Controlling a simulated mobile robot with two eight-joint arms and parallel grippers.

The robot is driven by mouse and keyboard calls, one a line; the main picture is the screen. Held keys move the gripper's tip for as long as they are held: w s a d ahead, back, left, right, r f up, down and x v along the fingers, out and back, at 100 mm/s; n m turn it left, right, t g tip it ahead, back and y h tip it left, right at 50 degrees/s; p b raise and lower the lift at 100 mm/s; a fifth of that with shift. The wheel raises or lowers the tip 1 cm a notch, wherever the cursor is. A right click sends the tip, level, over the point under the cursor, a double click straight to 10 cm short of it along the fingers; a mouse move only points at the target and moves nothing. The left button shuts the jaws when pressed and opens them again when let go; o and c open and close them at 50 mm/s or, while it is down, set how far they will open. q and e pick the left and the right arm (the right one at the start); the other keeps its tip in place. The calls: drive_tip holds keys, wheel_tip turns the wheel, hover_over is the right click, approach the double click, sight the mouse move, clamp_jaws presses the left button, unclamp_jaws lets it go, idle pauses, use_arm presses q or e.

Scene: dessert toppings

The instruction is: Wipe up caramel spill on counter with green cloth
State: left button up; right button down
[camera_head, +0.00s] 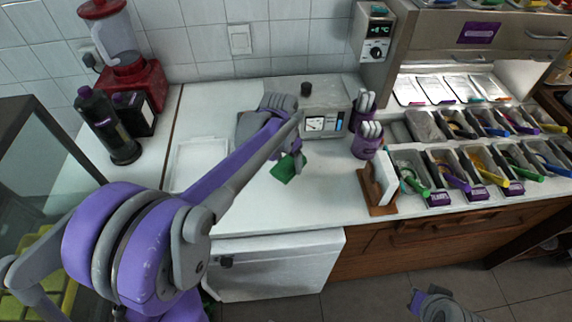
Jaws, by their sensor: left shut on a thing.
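The green cloth (286,168) is at the middle of the white counter (240,205), below the fingers of my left gripper (294,158). My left gripper is shut on the cloth, which hangs at or just above the counter surface; I cannot tell whether it touches. My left arm crosses the counter from the lower left. The caramel spill cannot be made out; the arm and gripper hide part of the counter. My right gripper (420,300) shows only in part at the bottom right, over the floor, and its jaw state is unclear.
A scale with a display (325,123) stands behind the cloth. Purple cups with utensils (367,140) and a napkin holder (378,188) stand to its right. Topping bins (470,165) fill the right side. Dark bottles (108,125) and a red blender (125,65) are at the left.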

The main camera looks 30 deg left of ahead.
use_arm(q)
drive_tip(key=shift+r+p, duration=0.5)
drive_tip(key=shift+r, duration=0.85)
